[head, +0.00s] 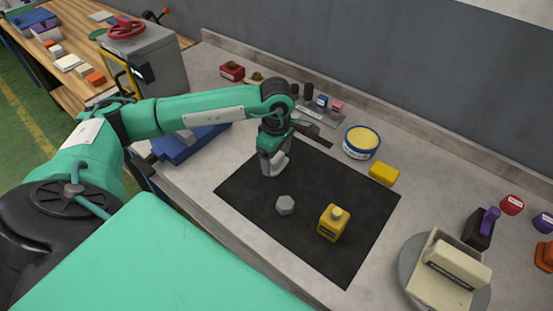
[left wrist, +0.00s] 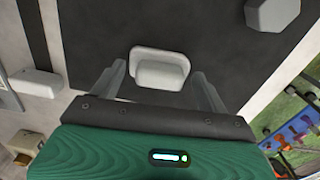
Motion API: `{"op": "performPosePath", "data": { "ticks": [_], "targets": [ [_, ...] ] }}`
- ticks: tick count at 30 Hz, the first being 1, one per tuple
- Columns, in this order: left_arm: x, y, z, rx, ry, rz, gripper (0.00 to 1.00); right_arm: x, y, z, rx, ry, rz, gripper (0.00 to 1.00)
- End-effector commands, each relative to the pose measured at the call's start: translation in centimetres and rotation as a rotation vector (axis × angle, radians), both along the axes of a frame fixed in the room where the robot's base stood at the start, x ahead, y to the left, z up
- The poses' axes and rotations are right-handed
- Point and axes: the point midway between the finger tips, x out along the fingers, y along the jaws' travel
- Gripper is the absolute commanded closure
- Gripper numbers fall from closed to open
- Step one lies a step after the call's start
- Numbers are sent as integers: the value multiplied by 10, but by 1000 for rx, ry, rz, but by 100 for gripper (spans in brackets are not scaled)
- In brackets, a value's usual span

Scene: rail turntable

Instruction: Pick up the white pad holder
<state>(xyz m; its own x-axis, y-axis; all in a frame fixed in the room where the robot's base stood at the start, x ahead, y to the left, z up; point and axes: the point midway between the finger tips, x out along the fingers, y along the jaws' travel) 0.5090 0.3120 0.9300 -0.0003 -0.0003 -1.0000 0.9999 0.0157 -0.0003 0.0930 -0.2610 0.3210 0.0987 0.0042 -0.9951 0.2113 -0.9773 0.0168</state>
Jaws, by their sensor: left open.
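The white pad holder (left wrist: 158,64) is a small rounded block with a raised grip. It lies on the black mat, near the mat's far left part. It also shows partly in the head view (head: 280,163), largely hidden by my gripper. My left gripper (head: 271,168) points down over it. In the left wrist view my left gripper (left wrist: 161,85) is open, with one finger on each side of the holder's near edge. I see no contact, and the height gap is hard to tell. My right gripper is not in view.
A blue tray (head: 185,145) sits under my left arm. A cream device (head: 445,275) stands at right.

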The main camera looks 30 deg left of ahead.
Motion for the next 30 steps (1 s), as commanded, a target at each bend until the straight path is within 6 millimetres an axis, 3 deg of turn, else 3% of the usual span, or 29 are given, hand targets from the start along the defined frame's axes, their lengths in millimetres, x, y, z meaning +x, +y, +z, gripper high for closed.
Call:
{"op": "performPosePath", "data": {
  "ticks": [8, 13, 23, 30],
  "targets": [
    [0, 0, -6, 0, -1, -1, 24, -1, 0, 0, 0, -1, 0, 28],
    [0, 0, -6, 0, -1, -1, 50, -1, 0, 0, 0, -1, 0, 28],
    [0, 0, -3, 0, -1, 0, 51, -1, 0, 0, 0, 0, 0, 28],
    [1, 0, 22, -1, -5, -1, 51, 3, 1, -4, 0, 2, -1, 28]
  ]
}}
